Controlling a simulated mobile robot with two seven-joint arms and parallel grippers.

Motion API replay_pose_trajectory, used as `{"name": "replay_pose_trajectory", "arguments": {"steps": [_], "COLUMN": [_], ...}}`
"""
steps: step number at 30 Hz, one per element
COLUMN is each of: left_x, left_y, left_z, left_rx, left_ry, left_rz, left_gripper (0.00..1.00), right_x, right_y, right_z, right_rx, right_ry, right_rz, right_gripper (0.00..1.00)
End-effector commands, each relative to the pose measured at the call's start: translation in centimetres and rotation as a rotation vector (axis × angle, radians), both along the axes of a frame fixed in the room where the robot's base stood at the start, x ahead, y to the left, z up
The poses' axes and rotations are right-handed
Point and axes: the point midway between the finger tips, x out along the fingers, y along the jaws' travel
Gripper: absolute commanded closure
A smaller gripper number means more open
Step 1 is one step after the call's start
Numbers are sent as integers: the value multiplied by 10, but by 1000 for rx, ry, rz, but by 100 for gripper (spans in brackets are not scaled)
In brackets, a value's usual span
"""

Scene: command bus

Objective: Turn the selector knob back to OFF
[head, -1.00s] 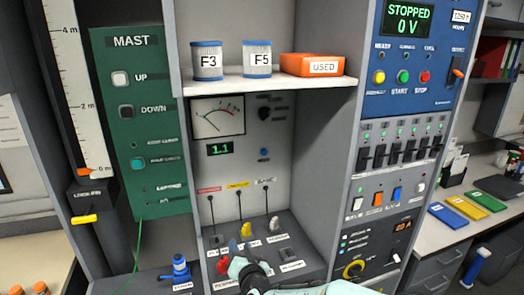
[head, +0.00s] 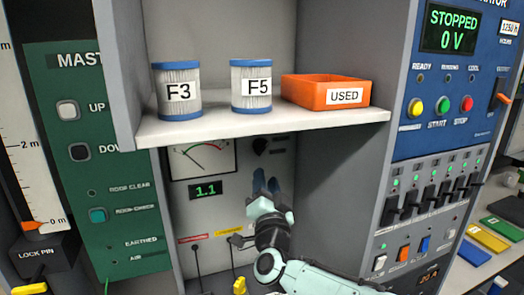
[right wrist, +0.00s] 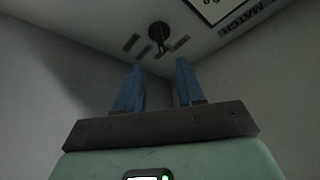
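The selector knob (head: 260,146) is a small black knob on the grey back panel, under the shelf and right of the dial gauge. In the right wrist view the knob (right wrist: 158,35) is round and dark, with small labels around it. These are too dim to read, so its setting is unclear. My right gripper (head: 265,178) points up at the panel just below the knob. Its two blue fingers (right wrist: 156,88) are apart with nothing between them, and the knob lies beyond the gap, not touched. My left gripper is not in view.
A white shelf (head: 270,122) overhangs the panel, bearing filters F3 (head: 179,92) and F5 (head: 250,88) and an orange USED tray (head: 328,90). The dial gauge (head: 202,158) and a display reading 1.1 (head: 207,190) are left of the gripper. Side walls enclose the recess.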

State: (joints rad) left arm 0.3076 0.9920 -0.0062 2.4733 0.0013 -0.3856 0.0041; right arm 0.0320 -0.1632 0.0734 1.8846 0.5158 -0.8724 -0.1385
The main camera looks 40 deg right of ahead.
Motion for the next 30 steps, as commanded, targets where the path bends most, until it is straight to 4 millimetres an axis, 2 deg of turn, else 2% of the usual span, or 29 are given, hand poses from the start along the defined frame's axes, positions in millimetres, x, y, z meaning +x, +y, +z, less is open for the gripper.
{"name": "replay_pose_trajectory", "arguments": {"steps": [9, 15, 21, 28, 29, 30], "left_x": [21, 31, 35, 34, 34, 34], "left_y": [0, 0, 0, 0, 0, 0], "left_z": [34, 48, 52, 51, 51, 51], "left_rx": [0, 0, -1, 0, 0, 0], "left_ry": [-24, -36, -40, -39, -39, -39], "left_rz": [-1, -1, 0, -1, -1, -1], "left_gripper": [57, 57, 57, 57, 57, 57], "right_x": [57, 80, 88, 88, 88, 88], "right_y": [-35, -50, -55, -56, -56, -56], "right_z": [25, 32, 33, 32, 32, 32], "right_rx": [-1, -1, 0, 0, 0, 0], "right_ry": [-1, 0, 2, 2, 2, 2], "right_rz": [-2, -1, 1, 1, 1, 1], "right_gripper": [62, 62, 62, 62, 65, 78]}}
